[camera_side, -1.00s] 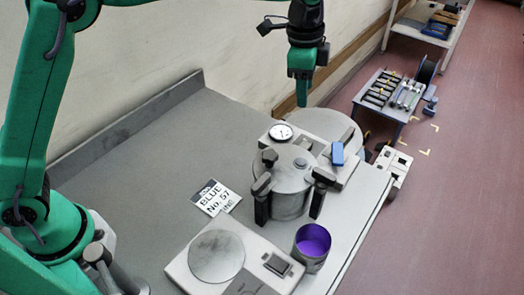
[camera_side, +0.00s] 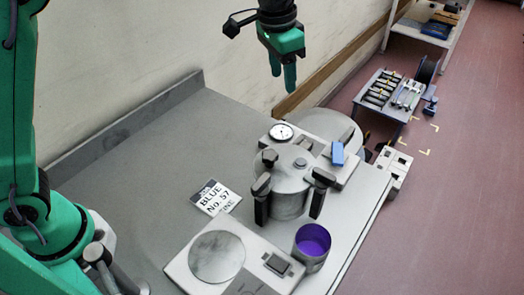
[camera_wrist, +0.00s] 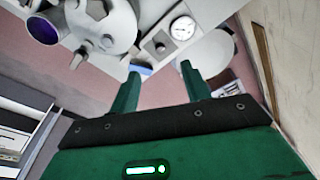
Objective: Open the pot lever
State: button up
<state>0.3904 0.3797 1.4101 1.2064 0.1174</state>
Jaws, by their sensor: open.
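The metal pot (camera_side: 287,190) stands on the bench with its round lid on and dark clamp knobs around it. A small blue lever (camera_side: 338,153) sits on the light panel behind and to the right of the pot, standing roughly upright. My gripper (camera_side: 283,82) is open and empty, high above the back of the bench, well clear of the pot and the lever. In the wrist view the open fingers (camera_wrist: 160,70) point toward the panel. The blue lever (camera_wrist: 141,68) shows partly behind the left fingertip, and the pot (camera_wrist: 108,22) is at the upper left.
A round gauge (camera_side: 281,132) is on the panel. A scale (camera_side: 217,256), a cup of purple liquid (camera_side: 312,246) and a label card (camera_side: 215,198) are near the pot. A pale disc (camera_side: 332,124) lies behind the panel. The bench's left part is clear. The wall (camera_side: 190,40) stands behind.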

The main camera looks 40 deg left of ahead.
jog(key=shift+s+a+r+n, duration=0.25)
jog(key=shift+a+n, duration=0.15)
jog(key=shift+n, duration=0.45)
jog(key=shift+s+a+r+n, duration=0.25)
jog(key=shift+a+n, duration=0.2)
jog(key=shift+n, duration=0.35)
jog(key=shift+s+a+r+n, duration=0.15)
jog(key=shift+s+a+n, duration=0.2)
jog(key=shift+n, duration=0.5)
jog(key=m+g, duration=0.1)
jog(key=m, duration=2.9)
send_near(338, 157)
jog(key=shift+w+d+y, duration=0.2)
jog(key=shift+d+y, duration=0.1)
jog(key=shift+f, duration=0.1)
jog(key=shift+f, duration=3.85)
